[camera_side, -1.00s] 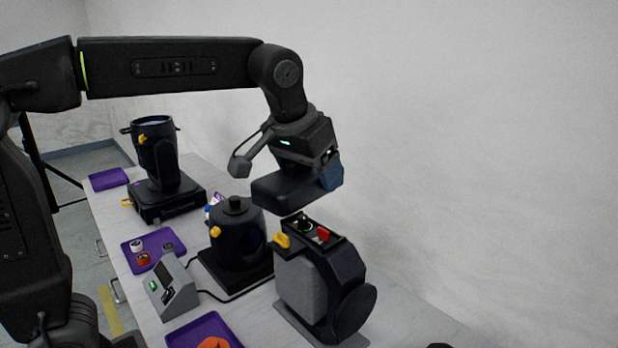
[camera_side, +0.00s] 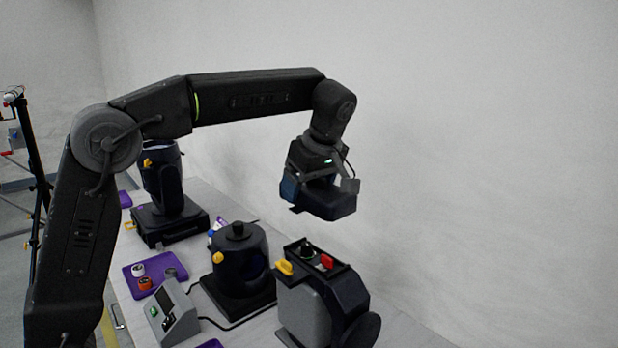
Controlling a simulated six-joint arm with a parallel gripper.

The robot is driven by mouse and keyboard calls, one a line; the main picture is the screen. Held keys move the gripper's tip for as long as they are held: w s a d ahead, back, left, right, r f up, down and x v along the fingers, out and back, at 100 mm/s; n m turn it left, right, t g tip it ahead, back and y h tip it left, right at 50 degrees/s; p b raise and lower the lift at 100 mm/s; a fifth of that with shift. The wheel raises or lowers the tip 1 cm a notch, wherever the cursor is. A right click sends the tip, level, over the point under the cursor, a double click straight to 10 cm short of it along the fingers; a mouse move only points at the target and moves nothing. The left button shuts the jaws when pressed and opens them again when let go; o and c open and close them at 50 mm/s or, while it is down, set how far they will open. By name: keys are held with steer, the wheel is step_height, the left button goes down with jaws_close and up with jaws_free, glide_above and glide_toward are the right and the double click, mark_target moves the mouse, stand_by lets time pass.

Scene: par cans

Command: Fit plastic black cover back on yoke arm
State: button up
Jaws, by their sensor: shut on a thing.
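My gripper (camera_side: 312,192) is shut on the black plastic cover (camera_side: 333,207), a dark box-like shell. I hold it in the air above the open yoke arm (camera_side: 318,254), with a clear gap between them. The yoke arm's top is uncovered and shows a yellow part (camera_side: 285,268), a red part (camera_side: 327,262) and a dark round part inside its frame.
A black par can (camera_side: 238,258) with a top knob stands left of the yoke arm. Another par can (camera_side: 160,180) stands farther back. A purple tray (camera_side: 140,270) with small parts and a grey control box (camera_side: 172,312) with a cable lie at left.

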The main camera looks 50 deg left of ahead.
mark_target(307, 243)
steer(key=shift+f, duration=4.75)
steer(key=shift+f, duration=1.4)
steer(key=o, duration=0.9)
